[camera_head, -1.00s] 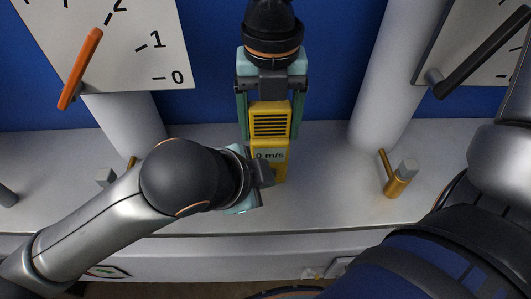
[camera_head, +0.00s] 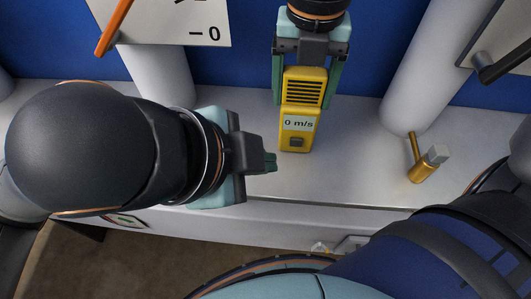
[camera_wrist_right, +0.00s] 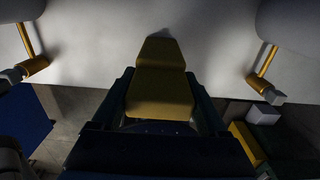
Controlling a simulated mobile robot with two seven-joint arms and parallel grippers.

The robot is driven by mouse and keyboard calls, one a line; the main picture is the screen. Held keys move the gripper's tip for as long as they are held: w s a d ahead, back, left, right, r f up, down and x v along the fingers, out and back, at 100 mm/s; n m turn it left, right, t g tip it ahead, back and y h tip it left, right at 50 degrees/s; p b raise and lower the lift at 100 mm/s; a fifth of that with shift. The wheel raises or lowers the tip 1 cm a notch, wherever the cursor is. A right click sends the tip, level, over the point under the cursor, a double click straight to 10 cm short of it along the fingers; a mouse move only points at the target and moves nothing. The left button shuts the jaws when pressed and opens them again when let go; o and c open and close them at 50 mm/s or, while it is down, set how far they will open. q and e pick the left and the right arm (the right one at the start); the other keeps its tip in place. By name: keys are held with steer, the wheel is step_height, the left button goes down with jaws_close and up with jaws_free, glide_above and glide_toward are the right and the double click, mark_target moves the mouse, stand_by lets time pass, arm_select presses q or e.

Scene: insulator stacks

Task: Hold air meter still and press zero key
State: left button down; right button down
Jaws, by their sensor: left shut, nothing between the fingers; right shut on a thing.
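The air meter (camera_head: 298,122) is a yellow handheld box with a black vent grille at its top and a display reading "0 m/s". A dark square key (camera_head: 296,142) sits below the display. My right gripper (camera_head: 303,88) comes from above and is shut on the meter's sides near the grille. In the right wrist view the meter (camera_wrist_right: 160,88) shows dark between the fingers. My left gripper (camera_head: 270,162) is shut and empty, to the left of and slightly below the key, apart from the meter.
A grey shelf (camera_head: 350,170) runs below the meter, its front edge close to my left gripper. Brass valves with grey ends (camera_head: 428,163) stand on it. White columns (camera_head: 415,85) rise at both sides. A gauge board with an orange pointer (camera_head: 114,27) hangs at upper left.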

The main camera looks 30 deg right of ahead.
stand_by(0.4)
jaws_free()
